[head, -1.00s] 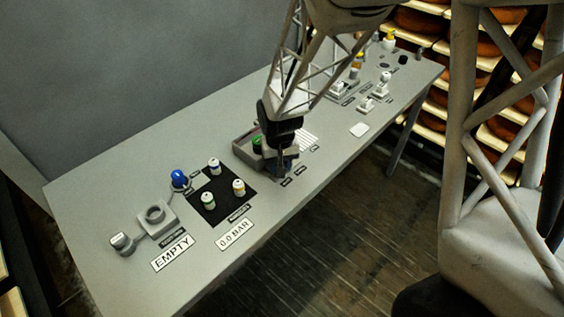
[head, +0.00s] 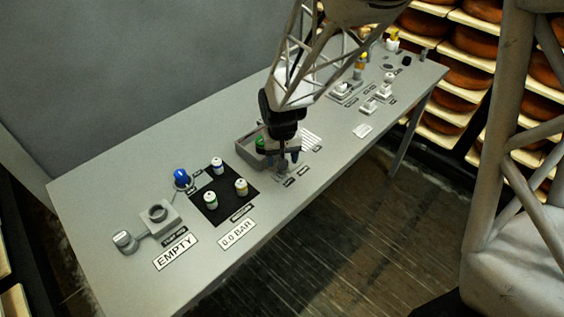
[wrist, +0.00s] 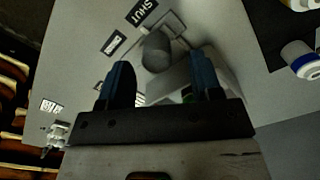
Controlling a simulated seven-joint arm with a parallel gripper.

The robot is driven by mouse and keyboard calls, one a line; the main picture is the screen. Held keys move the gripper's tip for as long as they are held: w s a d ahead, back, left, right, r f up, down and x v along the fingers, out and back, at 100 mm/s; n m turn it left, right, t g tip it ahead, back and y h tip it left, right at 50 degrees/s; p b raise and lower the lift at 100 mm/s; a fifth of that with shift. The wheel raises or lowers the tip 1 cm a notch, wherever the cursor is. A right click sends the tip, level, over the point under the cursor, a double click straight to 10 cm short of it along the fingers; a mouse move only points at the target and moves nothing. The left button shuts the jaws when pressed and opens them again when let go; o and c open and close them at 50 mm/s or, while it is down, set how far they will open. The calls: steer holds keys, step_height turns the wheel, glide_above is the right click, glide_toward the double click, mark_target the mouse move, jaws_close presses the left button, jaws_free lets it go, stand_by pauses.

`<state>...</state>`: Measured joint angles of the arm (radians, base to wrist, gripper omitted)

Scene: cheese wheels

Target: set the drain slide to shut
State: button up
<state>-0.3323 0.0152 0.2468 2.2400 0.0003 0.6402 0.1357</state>
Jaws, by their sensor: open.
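My gripper (head: 283,156) is over the table beside the grey tray, above a small grey slide fitting (head: 287,172). In the wrist view my gripper (wrist: 161,74) is open, with two blue fingers apart and nothing between the tips. The drain slide's grey rounded knob (wrist: 156,52) stands just beyond the fingertips on a pale plate. The SHUT label (wrist: 141,12) lies beside the track's far end. A second label (wrist: 114,44), too blurred to read, lies nearer. Bare track shows beyond the knob on the SHUT side. Exactly where the knob's foot sits is hard to tell.
A grey tray (head: 245,148) with a green-topped item stands close left of my gripper. A black mat (head: 224,205) holds three small capped jars. A blue knob (head: 181,176) stands left of it. Table front right of the fitting is clear.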

steer(key=shift+r, duration=2.3)
steer(key=shift+r, duration=0.1)
steer(key=shift+s+d+r, duration=0.15)
steer(key=shift+d+r, duration=0.05)
steer(key=shift+d, duration=0.05)
steer(key=s+d+r+m+t, duration=0.1)
steer(key=s+d+r, duration=0.7)
steer(key=s, duration=0.3)
steer(key=s+d+r+m+t, duration=0.1)
steer(key=s+d+r, duration=0.7)
steer(key=s+d, duration=0.2)
steer(key=shift+s+t, duration=0.3)
steer(key=shift+s, duration=0.35)
steer(key=shift+o, duration=0.2)
stand_by(0.4)
